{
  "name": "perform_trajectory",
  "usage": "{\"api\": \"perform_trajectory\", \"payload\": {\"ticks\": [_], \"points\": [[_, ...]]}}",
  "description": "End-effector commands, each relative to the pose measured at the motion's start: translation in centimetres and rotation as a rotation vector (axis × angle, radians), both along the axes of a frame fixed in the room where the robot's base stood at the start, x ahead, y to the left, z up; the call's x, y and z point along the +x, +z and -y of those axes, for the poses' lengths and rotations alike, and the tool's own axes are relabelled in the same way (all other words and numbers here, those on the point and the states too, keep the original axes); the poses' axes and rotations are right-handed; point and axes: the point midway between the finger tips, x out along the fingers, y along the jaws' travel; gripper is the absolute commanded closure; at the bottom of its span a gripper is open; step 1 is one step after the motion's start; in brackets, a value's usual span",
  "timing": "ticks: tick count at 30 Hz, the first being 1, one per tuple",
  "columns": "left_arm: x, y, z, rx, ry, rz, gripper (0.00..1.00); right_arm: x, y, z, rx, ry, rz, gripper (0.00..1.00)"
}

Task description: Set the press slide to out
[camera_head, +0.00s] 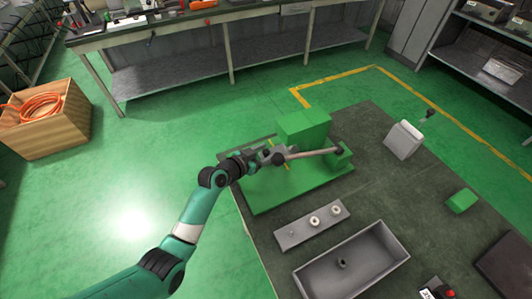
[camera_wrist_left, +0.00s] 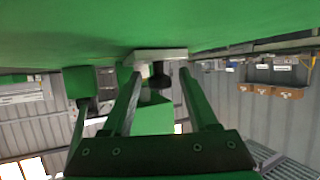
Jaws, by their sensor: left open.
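The green press (camera_head: 300,185) sits on the near-left part of the dark table, with a flat base, a tall block (camera_head: 303,126) and a smaller block (camera_head: 344,157) at its right. A grey rod (camera_head: 312,153) runs from the small block toward my left gripper (camera_head: 274,157). In the left wrist view, my left gripper (camera_wrist_left: 163,72) is open, its two fingers apart. A dark knob (camera_wrist_left: 160,80) under a pale plate (camera_wrist_left: 157,54) shows between the fingertips; I cannot tell whether they touch it. The slide's exact position is partly hidden by the gripper. My right gripper is not in view.
A grey plate with round pieces (camera_head: 312,224) and an open grey tray (camera_head: 352,266) lie in front of the press.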

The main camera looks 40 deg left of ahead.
Motion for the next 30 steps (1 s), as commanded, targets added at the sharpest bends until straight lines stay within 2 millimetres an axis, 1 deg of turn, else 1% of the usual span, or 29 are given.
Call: {"api": "perform_trajectory", "payload": {"ticks": [2,5,6,8,12,30], "points": [[-0.02,0.03,0.0,0.0,0.0,0.0,0.41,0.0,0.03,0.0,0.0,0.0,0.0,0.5],[-0.03,0.02,-0.01,0.0,0.0,0.0,0.57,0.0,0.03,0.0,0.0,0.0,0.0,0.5],[-0.03,0.02,-0.01,0.0,0.0,0.0,0.64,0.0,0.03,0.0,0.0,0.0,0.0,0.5],[-0.04,0.02,-0.01,0.0,0.0,0.0,0.75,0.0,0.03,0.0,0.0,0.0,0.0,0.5],[-0.05,0.02,-0.01,0.0,0.0,0.0,1.0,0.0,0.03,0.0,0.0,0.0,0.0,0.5],[-0.05,0.01,0.0,-0.001,0.0,0.0,1.0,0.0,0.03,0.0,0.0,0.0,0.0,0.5]]}}
